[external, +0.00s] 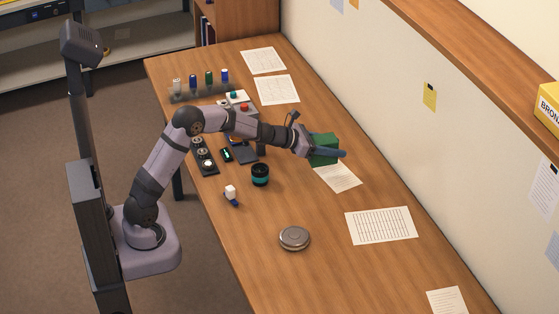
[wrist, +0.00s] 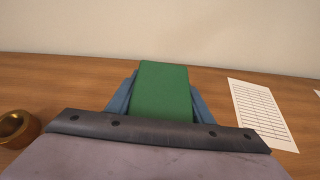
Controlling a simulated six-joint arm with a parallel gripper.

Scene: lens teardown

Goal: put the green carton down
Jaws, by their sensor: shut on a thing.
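The green carton (external: 324,148) is held by my gripper (external: 328,153) over the far side of the wooden table, near the wall. In the wrist view the green carton (wrist: 161,90) fills the space between the two blue fingers of my gripper (wrist: 160,97), one on each side. The fingers are shut on it. Whether the carton's underside touches the table or a paper sheet is hidden in both views.
A paper sheet (external: 338,177) lies just in front of the carton, and a printed sheet (external: 381,225) lies to the right. A round metal tin (external: 294,238) and a black-teal lens part (external: 260,174) stand nearer. A brass ring (wrist: 17,128) shows at left in the wrist view.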

